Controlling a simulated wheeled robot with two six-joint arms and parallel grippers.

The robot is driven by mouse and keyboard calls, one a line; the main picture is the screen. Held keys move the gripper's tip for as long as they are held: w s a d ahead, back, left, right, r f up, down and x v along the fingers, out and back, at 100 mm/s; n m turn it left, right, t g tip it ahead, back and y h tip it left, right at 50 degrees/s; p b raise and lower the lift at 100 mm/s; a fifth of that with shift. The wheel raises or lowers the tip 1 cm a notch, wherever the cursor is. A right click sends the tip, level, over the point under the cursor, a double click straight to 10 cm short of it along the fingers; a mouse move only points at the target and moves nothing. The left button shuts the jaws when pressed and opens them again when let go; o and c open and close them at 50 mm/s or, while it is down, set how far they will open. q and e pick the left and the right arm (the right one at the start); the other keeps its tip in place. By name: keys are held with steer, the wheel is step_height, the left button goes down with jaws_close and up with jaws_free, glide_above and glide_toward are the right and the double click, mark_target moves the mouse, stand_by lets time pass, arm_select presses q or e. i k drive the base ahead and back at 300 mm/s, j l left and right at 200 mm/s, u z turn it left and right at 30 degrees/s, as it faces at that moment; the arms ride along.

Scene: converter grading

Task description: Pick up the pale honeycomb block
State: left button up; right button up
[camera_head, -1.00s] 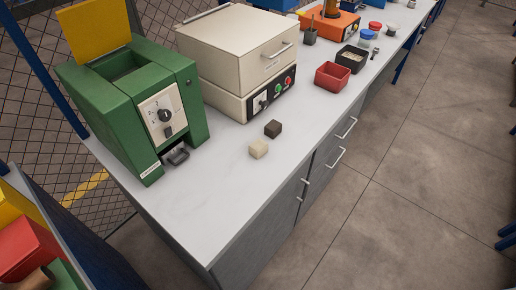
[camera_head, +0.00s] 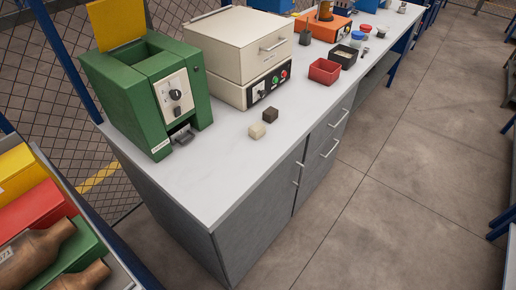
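The pale honeycomb block (camera_head: 256,131) is a small cream cube on the light grey bench top, near its front edge. A dark brown block (camera_head: 270,115) of similar size sits just behind it to the right, close beside it. The honeycomb cells are too small to make out. Neither of my grippers is in view.
Behind the blocks stand a green machine (camera_head: 150,95) with a yellow flap and a cream oven-like box (camera_head: 240,50). A red tray (camera_head: 324,71) and a black tray (camera_head: 343,56) stand further right. Coloured bins with brown rusty parts (camera_head: 40,252) are at lower left. The bench front is clear.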

mark_target(256, 131)
steer(key=u, duration=0.45)
steer(key=k+u, duration=0.15)
steer(key=u, duration=0.3)
steer(key=j+u, duration=0.1)
steer(key=u, duration=0.35)
steer(key=l+u, duration=0.15)
steer(key=l, duration=0.25)
steer(key=k+l+u, duration=0.15)
steer(key=l, duration=0.25)
steer(key=l+u, duration=0.2)
steer(key=l, duration=0.2)
steer(key=k+l+u, duration=0.15)
steer(key=l, duration=0.25)
steer(key=k+l+u, duration=0.15)
steer(key=l, duration=0.25)
